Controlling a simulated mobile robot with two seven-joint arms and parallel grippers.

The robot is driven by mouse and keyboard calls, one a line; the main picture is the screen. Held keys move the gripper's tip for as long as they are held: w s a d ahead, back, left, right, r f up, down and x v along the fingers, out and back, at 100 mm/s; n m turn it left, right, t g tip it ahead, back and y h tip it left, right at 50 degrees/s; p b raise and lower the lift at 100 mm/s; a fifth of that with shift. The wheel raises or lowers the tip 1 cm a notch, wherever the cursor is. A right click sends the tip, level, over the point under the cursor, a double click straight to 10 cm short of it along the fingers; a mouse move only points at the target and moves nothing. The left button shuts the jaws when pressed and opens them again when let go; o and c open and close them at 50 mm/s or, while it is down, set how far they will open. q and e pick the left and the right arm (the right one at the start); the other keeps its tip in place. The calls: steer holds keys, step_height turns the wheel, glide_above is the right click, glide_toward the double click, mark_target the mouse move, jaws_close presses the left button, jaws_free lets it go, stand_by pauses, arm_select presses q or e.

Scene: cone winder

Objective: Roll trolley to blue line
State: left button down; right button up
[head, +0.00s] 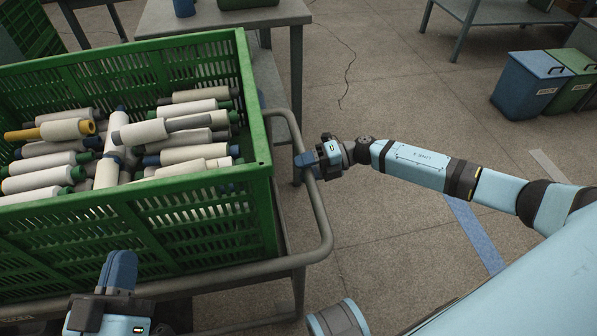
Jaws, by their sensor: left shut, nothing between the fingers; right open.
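The trolley (322,215) has a grey tubular frame and carries a green slatted crate (262,150) full of yarn cones and tubes. It fills the left of the head view. My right gripper (304,160) is open at the trolley's right-hand rail; I cannot tell whether the bar lies between its fingers. My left gripper (120,262) is shut and empty, in front of the crate's near wall. The blue line (474,234) is a stripe on the floor to the right of the trolley, partly hidden by my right arm. The trolley's wheels are hidden.
A grey table (284,14) stands close behind the trolley. Blue (524,86) and green (572,80) bins stand at the upper right, near another table (490,12). A thin cable (348,72) lies on the floor. The floor between trolley and blue line looks clear.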

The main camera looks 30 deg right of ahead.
steer(key=shift+x, duration=0.95)
steer(key=shift+c, duration=0.2)
jaws_close()
steer(key=shift+d, duration=0.15)
